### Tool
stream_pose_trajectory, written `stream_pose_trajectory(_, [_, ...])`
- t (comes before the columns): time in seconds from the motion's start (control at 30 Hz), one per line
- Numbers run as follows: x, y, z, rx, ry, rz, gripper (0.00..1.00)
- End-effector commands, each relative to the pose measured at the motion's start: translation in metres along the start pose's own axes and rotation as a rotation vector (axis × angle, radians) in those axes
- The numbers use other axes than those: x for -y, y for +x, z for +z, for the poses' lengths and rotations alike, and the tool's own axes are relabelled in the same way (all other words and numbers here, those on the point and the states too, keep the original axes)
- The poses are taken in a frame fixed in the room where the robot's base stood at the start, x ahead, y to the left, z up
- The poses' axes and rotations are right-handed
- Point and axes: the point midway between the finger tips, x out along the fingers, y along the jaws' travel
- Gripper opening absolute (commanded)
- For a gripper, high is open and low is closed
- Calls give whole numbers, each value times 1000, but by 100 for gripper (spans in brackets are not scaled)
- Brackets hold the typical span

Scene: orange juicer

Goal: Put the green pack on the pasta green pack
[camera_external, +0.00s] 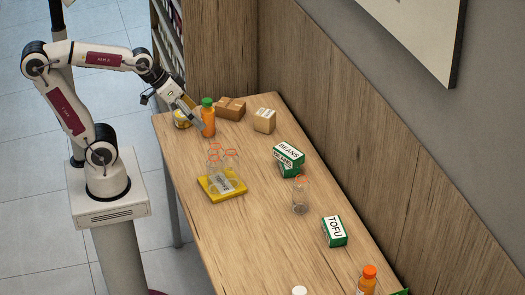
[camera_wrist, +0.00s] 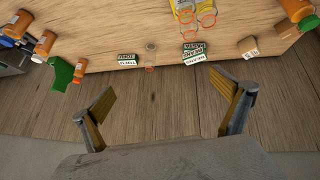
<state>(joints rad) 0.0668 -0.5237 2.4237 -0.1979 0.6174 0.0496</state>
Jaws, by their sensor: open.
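A white-and-green pack lettered TOFU (camera_external: 335,231) lies alone on the right part of the table; a small green-and-white pack (camera_wrist: 127,60) also lies alone in the wrist view. A green pack lettered BEANS (camera_external: 289,153) is at mid-table, with a second green-and-white pack (camera_external: 284,166) directly against or under it, its lettering unclear. The pair also shows in the wrist view (camera_wrist: 194,54). My gripper (camera_wrist: 165,90) is open, with nothing between its fingers. In the external view it is at the far left end, by an orange bottle, away from the packs.
The orange bottle with green cap (camera_external: 208,118) stands near my gripper. Cardboard boxes (camera_external: 264,121) are behind it. A yellow tray (camera_external: 206,191) holds several glasses; another glass (camera_external: 300,197) stands by the paired packs. An orange bottle (camera_external: 367,281) stands at the near end. The front middle is clear.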

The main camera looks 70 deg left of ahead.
Motion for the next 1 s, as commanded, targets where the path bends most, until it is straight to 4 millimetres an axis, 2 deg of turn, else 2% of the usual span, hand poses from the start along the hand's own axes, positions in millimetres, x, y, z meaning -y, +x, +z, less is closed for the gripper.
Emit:
stream_pose_trajectory(0.2, [27,-30,48,68,33,-80,100])
stream_pose_trajectory(0.4, [45,-46,78,115,46,-139,100])
stream_pose_trajectory(0.6, [50,-51,87,131,47,-158,100])
stream_pose_trajectory(1.0, [50,-51,87,130,47,-157,100])
